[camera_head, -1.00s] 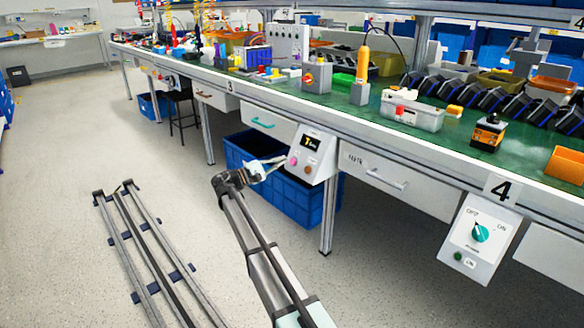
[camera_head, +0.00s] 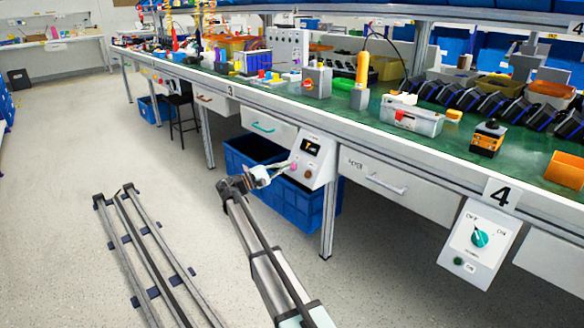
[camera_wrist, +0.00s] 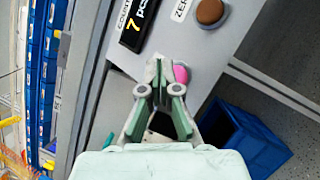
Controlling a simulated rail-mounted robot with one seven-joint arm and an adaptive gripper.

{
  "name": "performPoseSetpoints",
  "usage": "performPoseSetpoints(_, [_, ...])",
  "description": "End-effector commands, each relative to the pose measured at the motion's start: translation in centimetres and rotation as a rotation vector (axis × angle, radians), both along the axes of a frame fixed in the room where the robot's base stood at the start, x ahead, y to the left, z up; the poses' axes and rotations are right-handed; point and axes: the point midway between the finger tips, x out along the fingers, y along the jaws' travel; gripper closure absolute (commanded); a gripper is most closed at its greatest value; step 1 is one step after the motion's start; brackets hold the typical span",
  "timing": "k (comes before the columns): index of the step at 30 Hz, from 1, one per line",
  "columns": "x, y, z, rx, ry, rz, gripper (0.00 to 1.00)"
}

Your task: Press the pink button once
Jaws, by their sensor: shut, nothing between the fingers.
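The pink button (camera_wrist: 181,74) sits on the sloped face of a grey control box (camera_head: 316,149) under the bench edge. It also shows in the head view, at the lower left of the box (camera_head: 293,166). In the wrist view my gripper (camera_wrist: 160,68) is shut and empty, its fingertips just left of the pink button and overlapping its edge. In the head view my gripper (camera_head: 285,167) reaches the button from the left. I cannot tell whether the fingertips touch it.
A brown button (camera_wrist: 210,11) is beside the pink one. A display (camera_wrist: 137,20) reads 7. A blue crate (camera_head: 250,150) stands below the box. A drawer (camera_head: 372,180) lies to its right. A second box with a green rotary switch (camera_head: 479,238) hangs further right.

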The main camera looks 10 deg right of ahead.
Motion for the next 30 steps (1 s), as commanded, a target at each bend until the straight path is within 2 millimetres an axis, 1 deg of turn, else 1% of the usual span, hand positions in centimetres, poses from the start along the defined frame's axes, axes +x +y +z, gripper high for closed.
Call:
performPoseSetpoints(20, [0.03,-0.04,0.0,0.0,0.0,0.0,1.0])
performPoseSetpoints(30, [0.38,-0.65,-0.34,0.0,0.0,0.0,1.0])
